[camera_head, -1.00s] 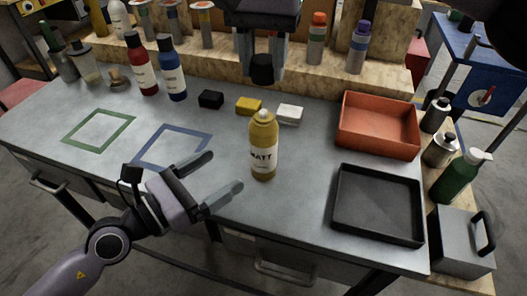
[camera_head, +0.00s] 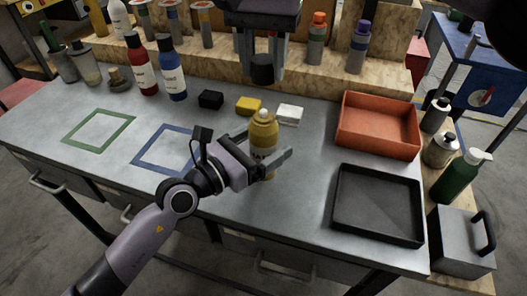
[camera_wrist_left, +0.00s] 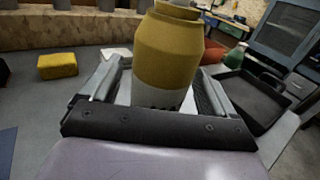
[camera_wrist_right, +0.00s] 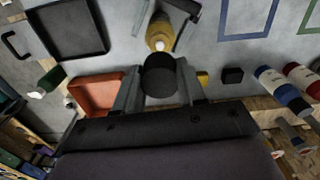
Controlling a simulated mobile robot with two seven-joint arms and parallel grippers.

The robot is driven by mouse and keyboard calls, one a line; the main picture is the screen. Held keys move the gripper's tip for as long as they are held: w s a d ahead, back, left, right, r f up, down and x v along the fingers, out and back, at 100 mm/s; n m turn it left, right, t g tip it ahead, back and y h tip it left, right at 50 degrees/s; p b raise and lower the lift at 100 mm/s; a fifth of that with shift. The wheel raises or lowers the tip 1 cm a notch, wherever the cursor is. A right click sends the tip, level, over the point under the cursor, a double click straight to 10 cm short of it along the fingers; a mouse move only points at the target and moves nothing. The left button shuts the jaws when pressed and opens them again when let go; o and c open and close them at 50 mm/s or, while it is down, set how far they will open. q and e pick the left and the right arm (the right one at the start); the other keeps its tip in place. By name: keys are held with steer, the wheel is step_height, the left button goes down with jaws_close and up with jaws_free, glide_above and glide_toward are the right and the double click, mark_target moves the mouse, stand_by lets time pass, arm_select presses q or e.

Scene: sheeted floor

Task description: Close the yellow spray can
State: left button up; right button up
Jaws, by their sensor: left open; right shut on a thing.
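The yellow spray can (camera_head: 263,130) stands upright on the grey workbench, with a small pale nozzle on top and no cap on it. My left gripper (camera_head: 272,160) is open, with its fingers on either side of the can's body. The left wrist view shows the can (camera_wrist_left: 167,50) between the two fingers; contact is unclear. My right gripper (camera_head: 262,68) is above the bench behind the can, shut on a black cap (camera_head: 262,70). The right wrist view shows the cap (camera_wrist_right: 160,78) between the fingers, with the can (camera_wrist_right: 160,32) beyond it.
A black tray (camera_head: 340,222) and an orange bin (camera_head: 342,138) lie to the right. Black (camera_head: 210,99), yellow (camera_head: 248,106) and white (camera_head: 289,114) blocks sit behind the can. Red (camera_head: 141,66) and blue (camera_head: 172,70) bottles stand at the back left.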

mark_target(263, 111)
arm_select(q)
steer(key=shift+d, duration=0.1)
steer(key=c, duration=1.5)
arm_select(e)
steer(key=shift+f, duration=2.5)
steer(key=shift+f, duration=0.9)
steer(key=shift+f, duration=0.6)
steer(key=o, duration=1.1)
